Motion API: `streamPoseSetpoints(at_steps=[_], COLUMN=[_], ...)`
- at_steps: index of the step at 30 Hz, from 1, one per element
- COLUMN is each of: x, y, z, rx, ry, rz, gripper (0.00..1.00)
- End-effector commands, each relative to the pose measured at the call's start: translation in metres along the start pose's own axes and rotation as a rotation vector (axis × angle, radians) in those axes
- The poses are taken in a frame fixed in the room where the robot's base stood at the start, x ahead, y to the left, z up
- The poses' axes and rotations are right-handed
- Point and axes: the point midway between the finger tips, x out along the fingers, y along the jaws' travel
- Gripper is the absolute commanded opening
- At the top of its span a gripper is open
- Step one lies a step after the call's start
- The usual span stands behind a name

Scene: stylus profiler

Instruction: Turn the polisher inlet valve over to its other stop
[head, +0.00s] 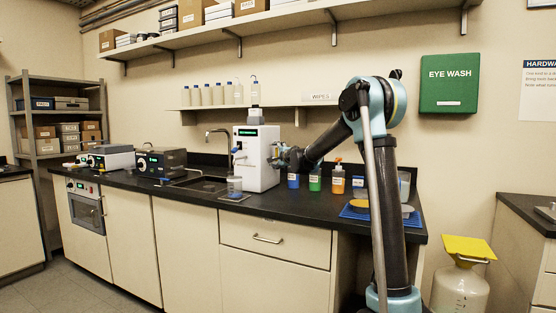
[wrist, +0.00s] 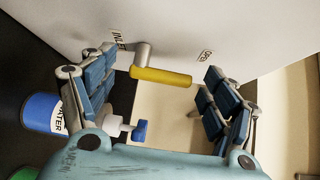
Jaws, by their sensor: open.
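The polisher is a white box (head: 258,175) on the black bench in the head view; its white side panel (wrist: 205,25) fills the top of the wrist view. The inlet valve has a yellow lever (wrist: 162,76) on a grey stem, beside a partly hidden label that seems to read INLET. My gripper (wrist: 158,65) is open, one finger on each side of the lever, with gaps visible. In the head view my gripper (head: 284,157) is at the polisher's right side, and the lever cannot be made out.
A blue WATER bottle (wrist: 42,112) stands close to my gripper in the wrist view. Green (head: 315,181) and orange (head: 338,180) bottles stand right of it on the bench. A beaker (head: 235,187) stands before the polisher, and a blue mat (head: 352,212) lies near my arm.

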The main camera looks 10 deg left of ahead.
Motion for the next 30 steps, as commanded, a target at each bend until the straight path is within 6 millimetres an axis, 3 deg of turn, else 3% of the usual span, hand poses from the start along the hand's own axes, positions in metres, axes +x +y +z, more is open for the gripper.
streamPoseSetpoints(at_steps=[8, 24, 30], x=[-0.009, -0.090, -0.111], y=[-0.001, 0.001, 0.001], z=[0.000, 0.000, 0.000], rx=[0.000, 0.000, 0.001], ry=[0.001, 0.001, 0.001], rz=[-0.001, 0.001, 0.001], gripper=[0.79, 0.79, 0.79])
